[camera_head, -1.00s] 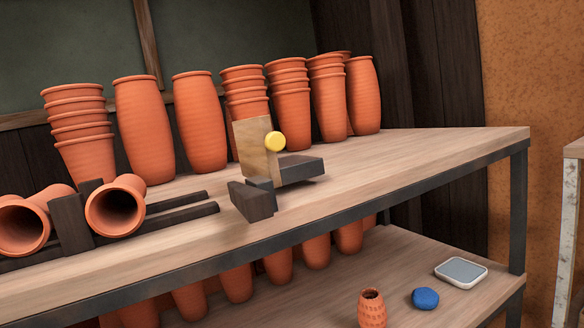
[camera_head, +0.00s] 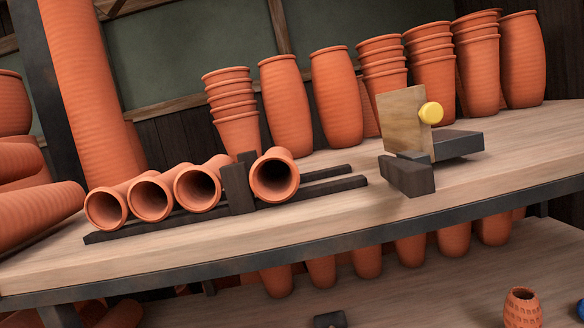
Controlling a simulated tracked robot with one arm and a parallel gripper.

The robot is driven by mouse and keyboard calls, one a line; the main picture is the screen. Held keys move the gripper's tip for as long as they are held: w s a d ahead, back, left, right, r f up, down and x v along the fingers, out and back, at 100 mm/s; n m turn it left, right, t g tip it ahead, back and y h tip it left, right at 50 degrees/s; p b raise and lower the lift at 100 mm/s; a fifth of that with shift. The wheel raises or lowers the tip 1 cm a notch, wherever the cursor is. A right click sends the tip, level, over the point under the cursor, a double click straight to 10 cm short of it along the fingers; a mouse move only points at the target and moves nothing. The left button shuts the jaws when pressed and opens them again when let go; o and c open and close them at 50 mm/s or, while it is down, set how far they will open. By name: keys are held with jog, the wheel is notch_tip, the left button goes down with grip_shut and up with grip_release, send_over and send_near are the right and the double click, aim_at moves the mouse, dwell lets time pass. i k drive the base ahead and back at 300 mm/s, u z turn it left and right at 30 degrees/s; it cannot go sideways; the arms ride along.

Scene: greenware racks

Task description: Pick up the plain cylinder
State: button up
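Several plain orange clay vessels are in view, and I cannot tell for sure which one is the plain cylinder. On the upper shelf (camera_head: 330,222), one hollow tube (camera_head: 284,180) lies alone right of a dark post, its open end toward me. More tubes (camera_head: 150,197) lie side by side left of the post. My gripper (camera_head: 432,160), with a wooden plate, yellow knob and two dark jaws, shows right of the tubes over the front of the shelf. Its jaws are apart with nothing visible between them. Whether it touches the shelf is unclear.
A dark rack (camera_head: 238,188) holds the tubes. Tall jars (camera_head: 286,105) and stacked pots (camera_head: 236,112) stand along the back. A tall orange column (camera_head: 85,90) rises at left. A patterned vase (camera_head: 522,308) is on the lower shelf. Shelf front between tubes and gripper is bare.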

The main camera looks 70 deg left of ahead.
aim_at(275, 178)
jog(key=u, duration=2.45)
jog(key=k, duration=1.05)
jog(key=z, duration=0.7)
jog(key=i, duration=0.9)
